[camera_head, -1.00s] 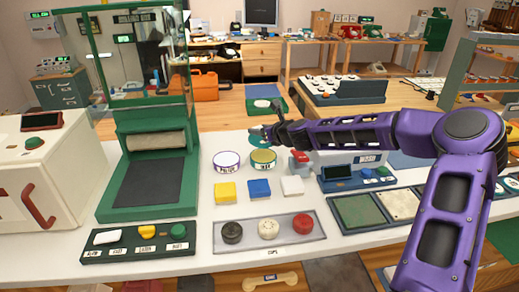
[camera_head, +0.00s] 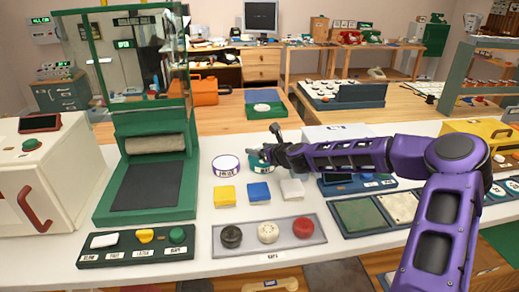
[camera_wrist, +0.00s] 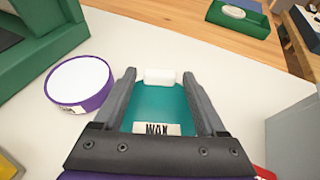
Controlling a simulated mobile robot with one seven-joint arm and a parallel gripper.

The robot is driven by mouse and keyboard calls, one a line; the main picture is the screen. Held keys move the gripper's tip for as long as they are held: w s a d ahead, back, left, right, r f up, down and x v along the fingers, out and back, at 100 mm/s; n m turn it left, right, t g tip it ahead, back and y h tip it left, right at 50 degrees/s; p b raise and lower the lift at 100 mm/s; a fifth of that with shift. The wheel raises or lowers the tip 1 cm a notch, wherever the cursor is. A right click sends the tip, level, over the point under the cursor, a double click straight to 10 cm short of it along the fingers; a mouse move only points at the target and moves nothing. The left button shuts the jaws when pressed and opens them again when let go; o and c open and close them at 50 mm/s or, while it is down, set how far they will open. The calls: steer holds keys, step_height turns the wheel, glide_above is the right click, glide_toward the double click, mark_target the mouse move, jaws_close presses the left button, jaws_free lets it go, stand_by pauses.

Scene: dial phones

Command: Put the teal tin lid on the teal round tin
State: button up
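The teal round tin (camera_head: 257,168) stands on the white table, to the right of the purple-rimmed tin (camera_head: 225,166). Its WAX label (camera_wrist: 157,129) shows in the wrist view. The teal tin lid (camera_head: 261,156) is at the top of the tin, and its teal face (camera_wrist: 160,103) fills the space between my fingers in the wrist view. A small white piece shows between the fingertips. My gripper (camera_head: 268,148) appears shut on the lid. The fingers hide its sides, and I cannot tell whether it rests flush on the tin.
Yellow (camera_head: 225,193), blue (camera_head: 259,191) and white (camera_head: 292,189) blocks lie in front of the tins. A grey tray (camera_head: 268,235) with several round pieces is nearer. A green press (camera_head: 150,185) stands at the left.

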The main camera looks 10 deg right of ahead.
steer(key=shift+r, duration=0.1)
steer(key=p+v, duration=0.1)
steer(key=v, duration=1.1)
steer(key=shift+r, duration=0.1)
